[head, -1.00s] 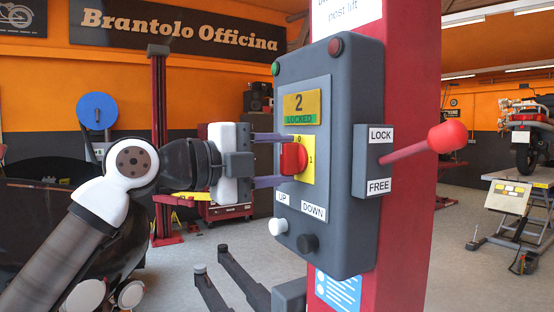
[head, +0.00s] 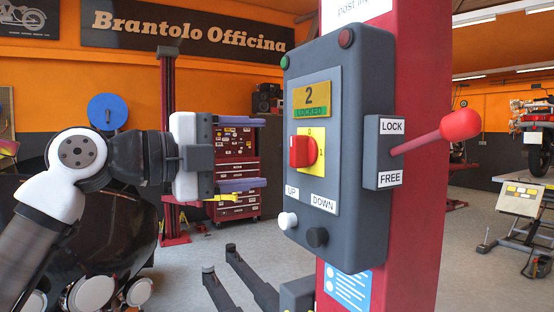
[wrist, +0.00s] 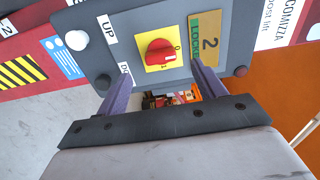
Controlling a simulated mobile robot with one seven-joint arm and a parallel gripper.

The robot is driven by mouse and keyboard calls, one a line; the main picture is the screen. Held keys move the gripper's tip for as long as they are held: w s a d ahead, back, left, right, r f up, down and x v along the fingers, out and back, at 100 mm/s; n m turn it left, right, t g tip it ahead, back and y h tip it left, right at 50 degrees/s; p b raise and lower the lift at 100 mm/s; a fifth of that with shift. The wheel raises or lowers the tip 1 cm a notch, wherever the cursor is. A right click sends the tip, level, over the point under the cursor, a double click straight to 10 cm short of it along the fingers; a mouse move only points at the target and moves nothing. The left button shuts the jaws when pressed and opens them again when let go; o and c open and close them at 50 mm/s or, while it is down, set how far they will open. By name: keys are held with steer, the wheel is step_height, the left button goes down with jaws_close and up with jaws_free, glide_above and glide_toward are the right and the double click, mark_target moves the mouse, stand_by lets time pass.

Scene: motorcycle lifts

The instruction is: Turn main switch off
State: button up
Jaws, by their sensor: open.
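The main switch is a red knob (head: 300,152) on a yellow plate (head: 317,142) marked 0 at the top and 1 at the right. It sits on the front of the grey control box (head: 364,130). The wrist view shows the red knob (wrist: 160,52) facing me, beyond the fingertips; I cannot tell surely which mark it points to. My gripper (head: 262,153) is open and empty, left of the switch, with one finger above the other and a clear gap to the knob. Its fingers also show in the wrist view (wrist: 160,76).
A display (head: 318,98) reads 2 and LOCKED. White UP (head: 288,220) and black DOWN (head: 317,237) buttons are below the switch. A red-knobbed lever (head: 435,132) juts right, between LOCK and FREE labels. The box hangs on a red post (head: 408,220). A tool cabinet (head: 236,165) stands behind.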

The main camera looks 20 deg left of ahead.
steer(key=v, duration=0.7)
steer(key=shift+b, duration=0.45)
